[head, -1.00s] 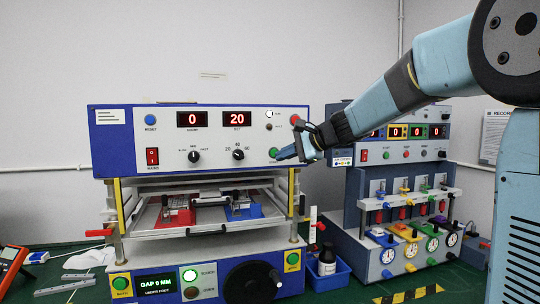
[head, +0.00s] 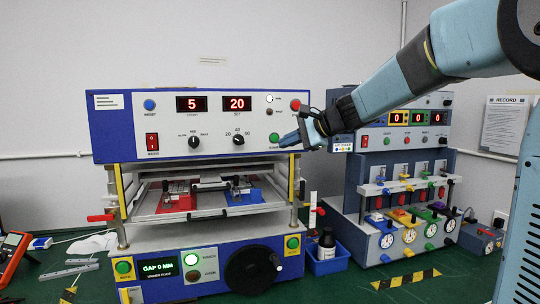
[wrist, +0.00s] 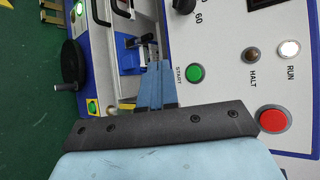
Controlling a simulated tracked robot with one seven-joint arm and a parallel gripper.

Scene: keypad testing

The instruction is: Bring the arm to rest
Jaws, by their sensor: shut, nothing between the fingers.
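My gripper (head: 286,140) is shut and empty at the right end of the blue-and-white tester's upper panel (head: 120,130). In the head view its tips lie just right of the green START button (head: 273,138). In the wrist view the blue fingers (wrist: 155,84) show beside the START button (wrist: 195,73), with the button uncovered; the depth gap to the panel is hard to tell. The white RUN lamp (wrist: 289,48) is lit. The count display (head: 192,104) reads 5 and the set display (head: 237,103) reads 20.
A red button (head: 295,105) is close above my gripper. A second tester (head: 350,200) with several dials stands to the right. A blue bin (head: 327,262) with a dark bottle sits between them. A multimeter (head: 12,255) lies at left. Open room is above the testers.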

